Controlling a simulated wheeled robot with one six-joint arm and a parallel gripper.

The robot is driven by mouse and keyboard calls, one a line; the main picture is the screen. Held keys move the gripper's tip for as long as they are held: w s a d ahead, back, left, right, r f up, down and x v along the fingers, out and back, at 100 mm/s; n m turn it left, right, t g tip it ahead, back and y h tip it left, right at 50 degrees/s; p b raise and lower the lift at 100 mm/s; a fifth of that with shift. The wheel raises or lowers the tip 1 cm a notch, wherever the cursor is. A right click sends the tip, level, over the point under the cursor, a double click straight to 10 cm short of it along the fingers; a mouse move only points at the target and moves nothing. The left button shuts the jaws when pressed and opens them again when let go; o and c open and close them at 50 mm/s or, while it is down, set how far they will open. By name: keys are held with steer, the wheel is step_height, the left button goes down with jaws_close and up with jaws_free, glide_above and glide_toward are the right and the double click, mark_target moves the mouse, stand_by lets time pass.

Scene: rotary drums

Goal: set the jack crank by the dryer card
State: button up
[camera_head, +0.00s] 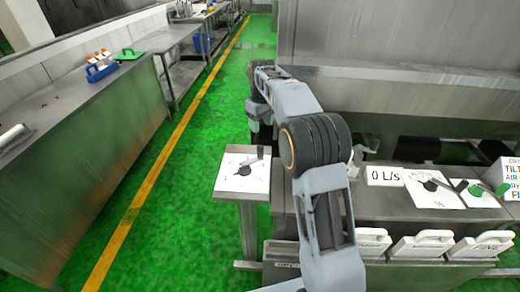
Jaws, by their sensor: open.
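A black crank (246,167) lies on a white plate (228,183) on a metal stand in the middle. Another black crank (431,185) is on a white plate at the right, and a green crank (476,190) is beside it. No readable label shows which is the jack crank.
A large metal machine (400,90) fills the back right. A metal counter (60,105) runs along the left. The green floor (185,170) between is clear.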

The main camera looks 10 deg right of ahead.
mark_target(260, 146)
steer(key=f, duration=0.5)
steer(key=w+f+p, duration=0.1)
steer(key=f, duration=0.8)
steer(key=shift+w+f, duration=0.2)
steer(key=shift+f, duration=0.1)
steer(key=shift+c, duration=0.4)
jaws_close()
